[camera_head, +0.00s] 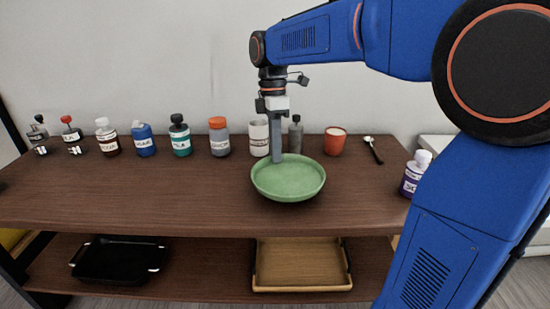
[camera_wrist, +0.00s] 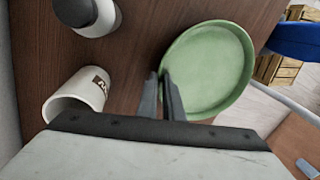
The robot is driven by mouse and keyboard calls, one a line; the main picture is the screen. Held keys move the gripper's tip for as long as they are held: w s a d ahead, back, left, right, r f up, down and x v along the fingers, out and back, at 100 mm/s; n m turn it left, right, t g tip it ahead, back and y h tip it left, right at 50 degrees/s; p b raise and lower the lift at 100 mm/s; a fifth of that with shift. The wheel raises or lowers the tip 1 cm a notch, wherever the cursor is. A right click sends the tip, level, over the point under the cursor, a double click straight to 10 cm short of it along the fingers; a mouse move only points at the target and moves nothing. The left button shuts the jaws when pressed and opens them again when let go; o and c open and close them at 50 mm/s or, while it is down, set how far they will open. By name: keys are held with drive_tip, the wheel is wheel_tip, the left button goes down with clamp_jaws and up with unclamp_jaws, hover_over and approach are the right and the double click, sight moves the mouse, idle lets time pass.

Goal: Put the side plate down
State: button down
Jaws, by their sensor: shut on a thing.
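The side plate (camera_head: 288,180) is a round green dish with a raised rim. It is level, at or just above the brown wooden top near its middle; I cannot tell whether it touches the wood. My gripper (camera_head: 277,158) points down and is shut on the plate's rim at its back left edge. In the wrist view the plate (camera_wrist: 215,72) lies to the right of the fingers (camera_wrist: 167,90), which pinch the rim at its left side. The plate looks empty.
Behind the plate stand a white labelled cup (camera_head: 259,138), a grey bottle (camera_head: 295,135) and a red cup (camera_head: 335,141). Several labelled bottles line the back left. A purple bottle (camera_head: 415,173) is at right. The table's (camera_head: 150,195) front left is clear. A lower shelf holds a black tray (camera_head: 118,260) and a wooden tray (camera_head: 300,264).

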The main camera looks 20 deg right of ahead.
drive_tip(key=shift+f, duration=1.3)
drive_tip(key=c, duration=1.9)
unclamp_jaws()
drive_tip(key=shift+f, duration=0.1)
wheel_tip(320, 180, up, 12)
drive_tip(key=w, duration=0.2)
drive_tip(key=shift+w, duration=0.15)
drive_tip(key=shift+d, duration=0.1)
